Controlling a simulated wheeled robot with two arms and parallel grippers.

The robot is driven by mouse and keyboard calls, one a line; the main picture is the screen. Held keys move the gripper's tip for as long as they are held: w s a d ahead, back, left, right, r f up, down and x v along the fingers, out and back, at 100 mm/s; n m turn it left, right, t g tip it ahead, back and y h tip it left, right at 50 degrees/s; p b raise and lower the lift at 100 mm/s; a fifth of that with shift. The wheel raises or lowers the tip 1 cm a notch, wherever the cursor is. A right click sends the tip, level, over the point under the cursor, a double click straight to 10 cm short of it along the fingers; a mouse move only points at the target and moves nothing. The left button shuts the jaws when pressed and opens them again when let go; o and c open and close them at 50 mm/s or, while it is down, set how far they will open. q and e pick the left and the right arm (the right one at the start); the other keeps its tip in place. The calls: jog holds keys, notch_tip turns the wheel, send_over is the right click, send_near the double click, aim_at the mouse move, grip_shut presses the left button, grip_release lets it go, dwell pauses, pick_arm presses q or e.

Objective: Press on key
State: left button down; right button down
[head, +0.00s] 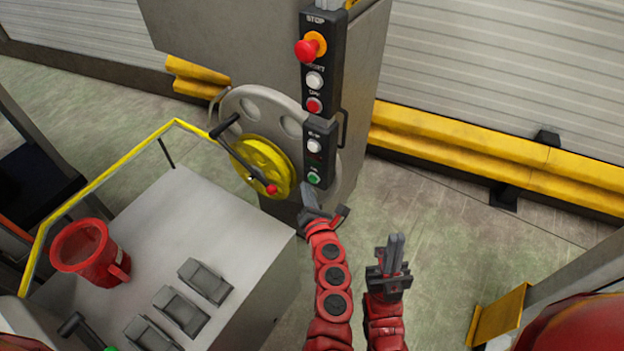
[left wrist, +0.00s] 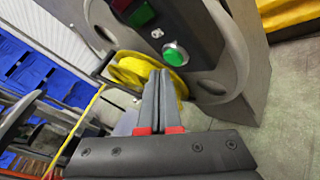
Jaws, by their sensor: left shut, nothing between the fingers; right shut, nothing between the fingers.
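The black control panel (head: 322,95) hangs on a grey cabinet in the head view. It carries a red stop knob (head: 308,49) on an orange base, a white button (head: 314,80), a red button (head: 314,105), a lower white button (head: 313,146) and a green button (head: 313,178) at the bottom. The green button (left wrist: 175,54) shows lit in the left wrist view, just beyond the fingertips. My left gripper (head: 308,196) is shut and empty, just below the green button; whether it touches the panel cannot be told. My right gripper (head: 395,248) is shut and empty, further right.
A yellow wheel (head: 258,165) with a crank handle stands left of the panel. A grey table (head: 235,245) with a yellow rail holds a red bucket (head: 88,252) and several grey pedals. Yellow barriers (head: 455,155) line the wall.

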dwell(0.9)
pick_arm(q)
jog(key=shift+w+d+b, duration=0.25)
jog(key=shift+w+b, duration=0.15)
jog(key=shift+b, duration=0.05)
jog(key=shift+w+d+b, duration=0.25)
jog(key=shift+w+b, duration=0.05)
jog(key=shift+b, duration=0.05)
dwell(0.6)
jog(key=shift+s, duration=0.15)
jog(key=shift+s+a, duration=0.45)
jog(key=shift+s, duration=0.1)
